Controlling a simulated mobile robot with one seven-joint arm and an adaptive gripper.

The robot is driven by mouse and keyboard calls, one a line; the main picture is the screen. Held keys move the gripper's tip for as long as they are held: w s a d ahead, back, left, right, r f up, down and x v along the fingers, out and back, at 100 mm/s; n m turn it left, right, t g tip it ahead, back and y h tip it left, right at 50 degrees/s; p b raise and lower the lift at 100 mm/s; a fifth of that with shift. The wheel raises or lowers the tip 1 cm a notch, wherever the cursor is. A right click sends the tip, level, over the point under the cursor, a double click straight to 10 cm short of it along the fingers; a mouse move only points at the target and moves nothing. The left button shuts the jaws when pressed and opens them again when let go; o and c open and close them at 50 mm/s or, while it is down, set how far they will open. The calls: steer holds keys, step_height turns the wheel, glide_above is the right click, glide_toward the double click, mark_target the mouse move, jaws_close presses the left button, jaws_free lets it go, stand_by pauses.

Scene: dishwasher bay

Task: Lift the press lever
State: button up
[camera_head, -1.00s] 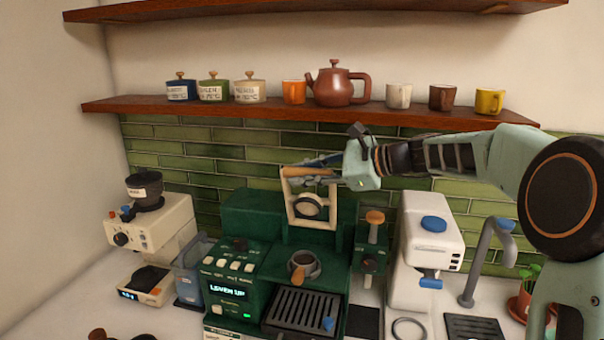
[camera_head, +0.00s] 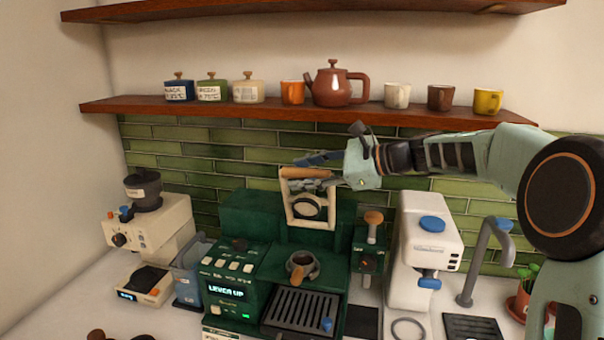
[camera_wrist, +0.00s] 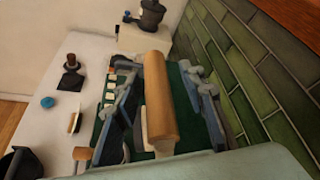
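The press lever is a cream frame (camera_head: 291,212) with a wooden handle bar (camera_head: 303,173) across its top. It stands raised above the dark green machine (camera_head: 250,214). The display on the machine's front reads "LEVER UP". My gripper (camera_head: 298,174) is open, with one finger above the handle and one below it. In the wrist view the handle (camera_wrist: 162,100) lies between the two spread fingers, with gaps on both sides.
A shelf (camera_head: 220,106) with canisters, a teapot (camera_head: 337,84) and cups runs above the machine. A white machine (camera_head: 425,240) and a grey tap (camera_head: 480,262) stand to the right. A cream grinder (camera_head: 150,225) stands to the left.

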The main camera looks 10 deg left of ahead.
steer(key=v, duration=1.1)
steer(key=shift+d, duration=0.25)
steer(key=shift+r, duration=0.1)
